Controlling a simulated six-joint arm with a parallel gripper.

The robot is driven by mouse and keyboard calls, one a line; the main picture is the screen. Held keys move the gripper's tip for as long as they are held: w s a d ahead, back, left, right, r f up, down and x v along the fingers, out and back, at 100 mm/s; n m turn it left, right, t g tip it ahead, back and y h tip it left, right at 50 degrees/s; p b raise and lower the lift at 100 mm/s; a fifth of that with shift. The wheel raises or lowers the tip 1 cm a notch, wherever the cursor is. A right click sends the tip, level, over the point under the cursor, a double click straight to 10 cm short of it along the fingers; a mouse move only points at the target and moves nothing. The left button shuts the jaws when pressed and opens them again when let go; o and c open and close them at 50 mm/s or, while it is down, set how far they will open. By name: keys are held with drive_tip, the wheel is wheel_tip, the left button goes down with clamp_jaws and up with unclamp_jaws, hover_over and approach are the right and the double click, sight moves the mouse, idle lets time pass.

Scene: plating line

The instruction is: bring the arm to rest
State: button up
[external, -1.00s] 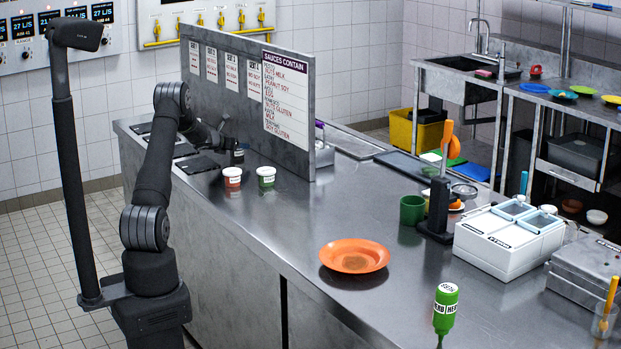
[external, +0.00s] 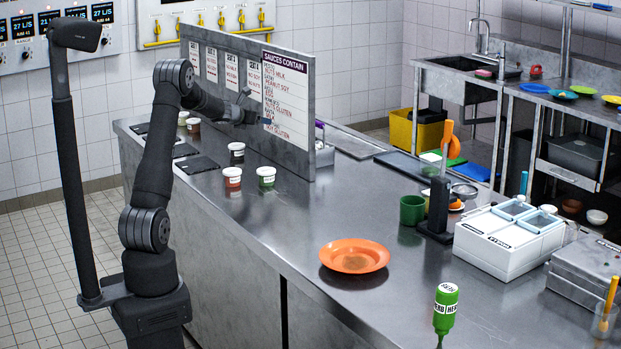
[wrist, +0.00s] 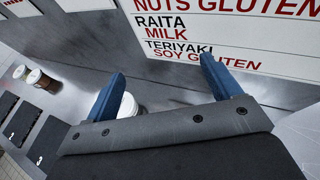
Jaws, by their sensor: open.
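My gripper (external: 265,120) is raised above the steel counter, close in front of the sauce board (external: 291,107). In the wrist view its two blue fingers (wrist: 162,84) are spread apart with nothing between their tips. A white-lidded cup (external: 237,150) stands upright on the counter below my gripper. In the wrist view this cup (wrist: 128,106) shows beside the left finger, partly hidden by my gripper body.
A red-labelled cup (external: 232,177) and a green-labelled cup (external: 266,176) stand nearer the front. Two more cups (external: 193,125) stand at the far left. An orange plate (external: 354,255) and a green bottle (external: 446,308) are to the right. The counter between is clear.

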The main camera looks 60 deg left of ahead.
drive_tip(key=s+d+r+m+h, duration=0.15)
drive_tip(key=d+r, duration=0.25)
drive_tip(key=r, duration=0.7)
drive_tip(key=s+d+r+h, duration=0.1)
drive_tip(key=s+d+r, duration=0.25)
drive_tip(key=r, duration=0.65)
drive_tip(key=w+d+m+t+h, duration=0.1)
drive_tip(key=w+d+m+h, duration=0.2)
drive_tip(key=d, duration=1.2)
drive_tip(key=w, duration=0.2)
drive_tip(key=shift+w, duration=0.35)
drive_tip(key=shift+r, duration=0.1)
